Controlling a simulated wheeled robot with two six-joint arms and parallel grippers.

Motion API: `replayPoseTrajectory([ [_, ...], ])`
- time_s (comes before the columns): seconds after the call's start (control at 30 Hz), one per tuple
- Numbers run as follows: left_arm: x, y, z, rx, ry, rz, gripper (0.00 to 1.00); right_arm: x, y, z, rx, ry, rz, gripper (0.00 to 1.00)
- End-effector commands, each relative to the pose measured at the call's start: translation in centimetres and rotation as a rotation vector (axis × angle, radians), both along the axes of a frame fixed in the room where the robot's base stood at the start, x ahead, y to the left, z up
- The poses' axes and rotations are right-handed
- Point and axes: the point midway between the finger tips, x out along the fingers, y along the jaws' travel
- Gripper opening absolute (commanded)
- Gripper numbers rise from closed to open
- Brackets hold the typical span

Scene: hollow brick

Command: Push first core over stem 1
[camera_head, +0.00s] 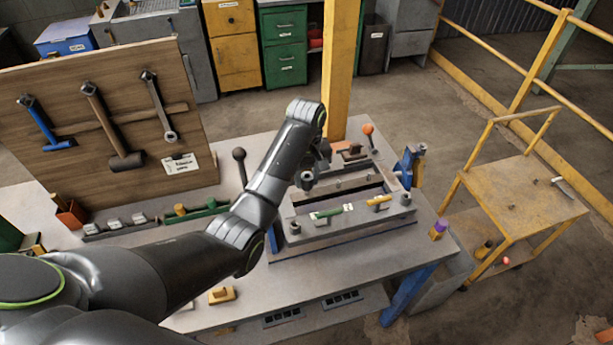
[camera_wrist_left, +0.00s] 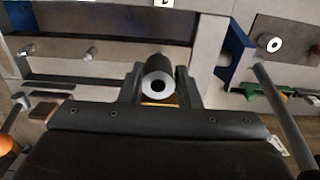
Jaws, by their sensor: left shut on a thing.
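My left gripper (camera_head: 308,178) is over the left part of the grey metal fixture (camera_head: 345,225) on the bench. In the left wrist view the gripper (camera_wrist_left: 157,92) is shut on a core (camera_wrist_left: 154,70), a short grey cylinder with a pale ring end and a dark hole. In the head view the core is small and mostly hidden by the gripper. Two short pegs, a left one (camera_wrist_left: 29,51) and a right one (camera_wrist_left: 90,53), stand on the fixture in the wrist view. I cannot tell which is stem 1, or whether the core touches a stem. My right gripper is not in view.
A black-knobbed lever (camera_head: 239,155) stands left of the fixture, an orange-knobbed lever (camera_head: 367,129) behind it. A blue clamp (camera_head: 406,165) is at its right end. A tool board (camera_head: 110,120) stands at the left. A yellow cart (camera_head: 525,195) is at the right.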

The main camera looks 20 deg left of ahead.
Motion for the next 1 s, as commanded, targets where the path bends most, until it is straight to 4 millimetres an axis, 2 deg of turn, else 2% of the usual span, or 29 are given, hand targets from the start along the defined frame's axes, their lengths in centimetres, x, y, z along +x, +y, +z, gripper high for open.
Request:
replayPoseTrajectory([
  [1.0,0.0,0.0,-1.5,0.0,0.0,0.0,0.07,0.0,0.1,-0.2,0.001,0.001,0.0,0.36],
])
